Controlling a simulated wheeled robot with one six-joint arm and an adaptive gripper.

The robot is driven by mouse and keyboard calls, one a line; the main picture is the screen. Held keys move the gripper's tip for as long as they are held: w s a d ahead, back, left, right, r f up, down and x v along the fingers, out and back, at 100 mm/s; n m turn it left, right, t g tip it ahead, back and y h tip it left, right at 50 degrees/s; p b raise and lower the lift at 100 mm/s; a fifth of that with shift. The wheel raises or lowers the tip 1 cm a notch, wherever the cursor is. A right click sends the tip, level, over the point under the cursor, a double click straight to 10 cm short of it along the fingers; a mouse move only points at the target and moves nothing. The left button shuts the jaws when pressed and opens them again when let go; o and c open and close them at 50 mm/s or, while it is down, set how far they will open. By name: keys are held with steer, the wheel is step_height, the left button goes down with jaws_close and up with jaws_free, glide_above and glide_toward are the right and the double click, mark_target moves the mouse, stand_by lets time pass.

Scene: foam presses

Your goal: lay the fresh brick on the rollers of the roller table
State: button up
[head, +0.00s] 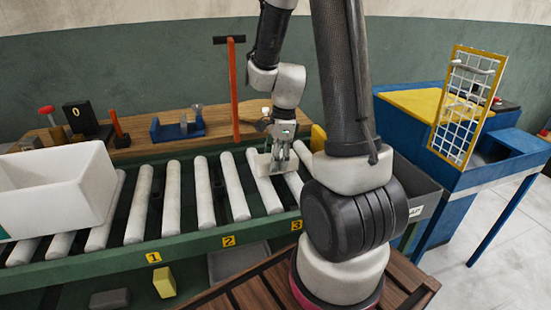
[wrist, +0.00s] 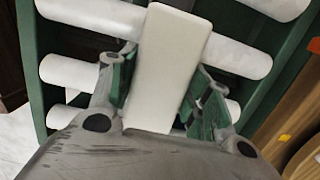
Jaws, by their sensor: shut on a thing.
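A white brick (wrist: 166,62) is between the two fingers of my gripper (wrist: 165,92) in the wrist view, with its long side pointing away from the palm. In the head view the brick (head: 266,165) shows partly below my gripper (head: 281,158), at the right part of the roller table (head: 190,245). The table has a green frame and white rollers (head: 205,194). The brick lies over the rollers and crosses them in the wrist view. I cannot tell whether it touches them. My gripper is shut on the brick.
A white bin (head: 62,190) stands on the left rollers. Behind runs a wooden shelf (head: 150,142) with small tools and an upright orange-handled tool (head: 233,90). A blue press with a yellow mesh guard (head: 468,105) stands at right. The middle rollers are bare.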

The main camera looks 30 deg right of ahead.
mark_target(281, 155)
steer(key=o, duration=1.2)
step_height(281, 155, up, 12)
steer(key=d, duration=0.2)
steer(key=s+a+r+n+t+h, duration=0.1)
steer(key=s+r+n, duration=0.3)
steer(key=s+n, duration=0.4)
steer(key=s+a+r+n+t, duration=0.2)
steer(key=s+a+r+n, duration=0.2)
steer(key=s+n, duration=0.4)
steer(key=shift+s+r+n+t+h, duration=0.35)
steer(key=shift+r+n, duration=0.45)
steer(key=shift+n, duration=1.8)
steer(key=shift+w, duration=0.1)
